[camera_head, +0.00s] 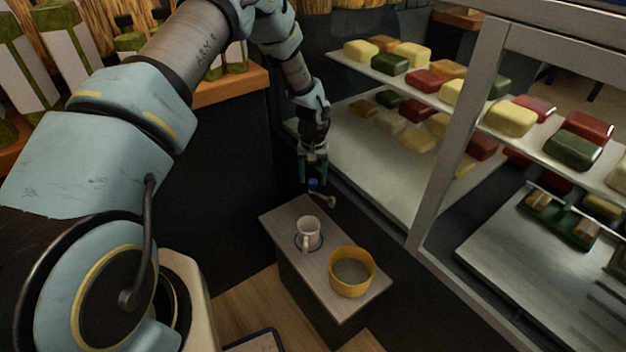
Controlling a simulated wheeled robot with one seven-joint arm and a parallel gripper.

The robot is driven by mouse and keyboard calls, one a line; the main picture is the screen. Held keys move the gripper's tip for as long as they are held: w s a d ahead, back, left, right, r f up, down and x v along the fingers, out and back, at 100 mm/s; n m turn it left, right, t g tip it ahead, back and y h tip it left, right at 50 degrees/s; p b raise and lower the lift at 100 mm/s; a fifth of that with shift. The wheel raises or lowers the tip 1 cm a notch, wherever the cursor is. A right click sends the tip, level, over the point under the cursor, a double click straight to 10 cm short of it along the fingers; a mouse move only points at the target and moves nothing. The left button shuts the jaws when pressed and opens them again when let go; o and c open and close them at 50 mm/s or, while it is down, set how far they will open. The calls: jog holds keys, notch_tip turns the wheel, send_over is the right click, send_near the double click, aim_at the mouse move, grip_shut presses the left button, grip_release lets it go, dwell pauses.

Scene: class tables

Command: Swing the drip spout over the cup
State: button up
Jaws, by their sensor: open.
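A white cup (308,232) stands upright on a dark blue-rimmed round base on a small grey table (283,224). A small spout (324,200) with a blue part at its left end sits at the table's back edge, behind the cup, and points to the right. It is not over the cup. My gripper (313,178) points down just above the blue part, with its fingers on either side. The gripper is open. I cannot tell whether a finger touches the blue part.
A yellow-orange round bowl (351,273) stands on the table to the right of the cup. A display case with shelves of coloured blocks (513,119) is at the right, its metal frame (462,140) close to the table. Green bottles (130,38) stand on an orange shelf at the upper left.

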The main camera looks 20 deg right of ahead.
jog(key=shift+f, duration=1.05)
grip_shut()
